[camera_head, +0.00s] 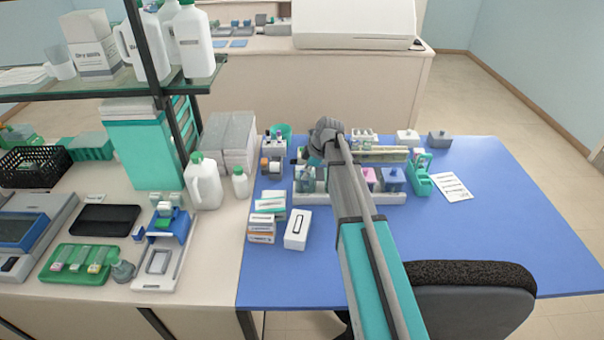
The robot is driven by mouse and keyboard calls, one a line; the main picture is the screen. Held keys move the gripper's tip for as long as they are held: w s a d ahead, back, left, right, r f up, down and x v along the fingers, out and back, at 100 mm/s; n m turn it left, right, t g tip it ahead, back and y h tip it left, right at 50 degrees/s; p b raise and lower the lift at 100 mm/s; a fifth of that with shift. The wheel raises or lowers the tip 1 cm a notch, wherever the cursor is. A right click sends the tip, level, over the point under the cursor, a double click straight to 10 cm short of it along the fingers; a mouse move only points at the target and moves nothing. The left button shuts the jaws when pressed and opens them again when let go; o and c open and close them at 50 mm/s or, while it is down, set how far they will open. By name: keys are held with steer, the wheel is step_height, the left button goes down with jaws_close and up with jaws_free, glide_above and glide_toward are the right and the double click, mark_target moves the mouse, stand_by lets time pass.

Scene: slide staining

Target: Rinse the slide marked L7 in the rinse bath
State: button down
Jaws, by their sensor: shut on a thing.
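My gripper (314,158) is small and partly hidden by my own arm at the back of the blue mat. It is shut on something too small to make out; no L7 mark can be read. It is above the left end of a row of staining baths in a white tray (350,199). A clear bath (305,182) stands at the left end, just below the gripper in the picture. A pink bath (370,177) and a blue-purple bath (392,181) stand on the right. My arm hides the middle of the row. I cannot tell which is the rinse bath.
A green holder (419,180) and a white sheet (452,186) are right of the baths. Small boxes (262,228) and a white box (297,230) stand front left. White bottles (205,182) stand farther left. The right of the blue mat (510,220) is clear.

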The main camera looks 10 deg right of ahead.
steer(key=shift+r, duration=0.15)
step_height(320, 180, up, 9)
steer(key=p, duration=0.9)
steer(key=shift+r+p, duration=0.2)
steer(key=shift+p, duration=0.1)
